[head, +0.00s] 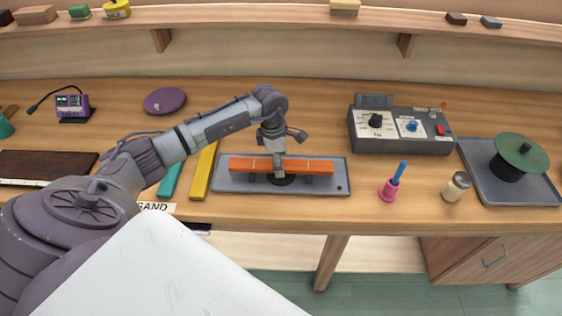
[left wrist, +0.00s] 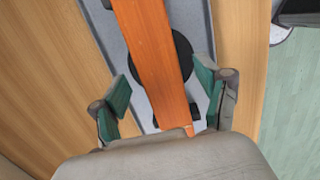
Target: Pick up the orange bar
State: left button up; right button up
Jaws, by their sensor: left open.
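The orange bar (head: 312,165) lies lengthwise left to right over a grey tray (head: 222,184) on the bench, raised on dark supports. A black disc (head: 286,181) is under its middle. My left gripper (head: 279,172) comes down from above at about the bar's middle. In the left wrist view the orange bar (left wrist: 148,45) runs between the two green-padded fingers of my left gripper (left wrist: 165,95). The fingers stand apart with a visible gap on each side of the bar. My right gripper is in neither view.
A yellow bar (head: 203,172) and a teal bar (head: 170,181) lie left of the tray. To the right stand a grey control box (head: 400,146), a pink cup (head: 389,190), a small jar (head: 456,187) and a tray (head: 478,161) with a green disc (head: 520,150). The bench's front edge is close.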

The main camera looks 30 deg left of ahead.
pick_arm(q)
jog(key=shift+f, duration=0.2)
jog(key=c, duration=1.4)
jog(key=shift+o, duration=0.2)
jog(key=shift+r, duration=0.1)
